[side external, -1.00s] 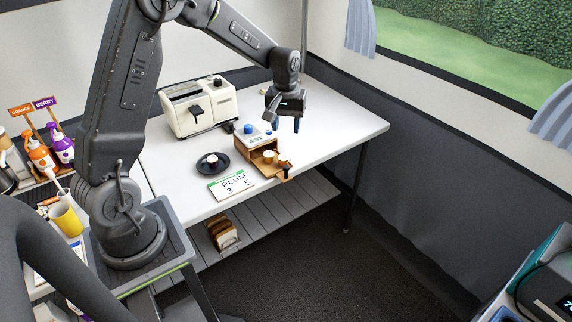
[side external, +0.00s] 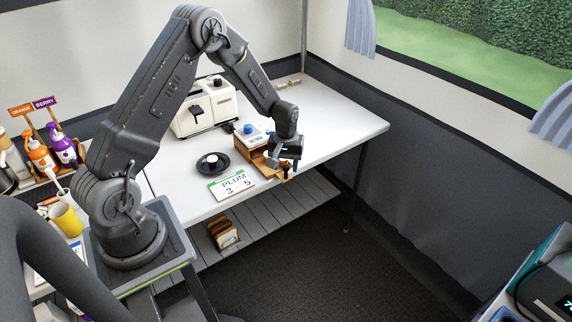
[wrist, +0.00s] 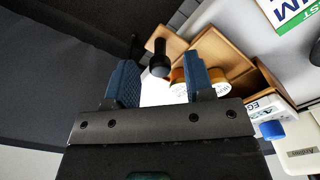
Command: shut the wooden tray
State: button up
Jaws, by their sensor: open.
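The wooden tray (side external: 282,176) is pulled out toward the front from under the wooden box (side external: 252,152) near the table's front edge. In the wrist view the tray's wooden front (wrist: 170,42) carries a black knob (wrist: 160,66). My gripper (side external: 279,167) is low over the tray's front end. In the wrist view its blue fingers (wrist: 160,72) are apart, with the knob showing between them. I cannot tell whether they touch the knob.
A black saucer (side external: 205,169) with a small cup and a PLUM card (side external: 231,187) lie to the left. The table's right side is clear.

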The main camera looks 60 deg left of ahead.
jog(key=shift+f, duration=0.25)
grip_shut()
dwell(0.3)
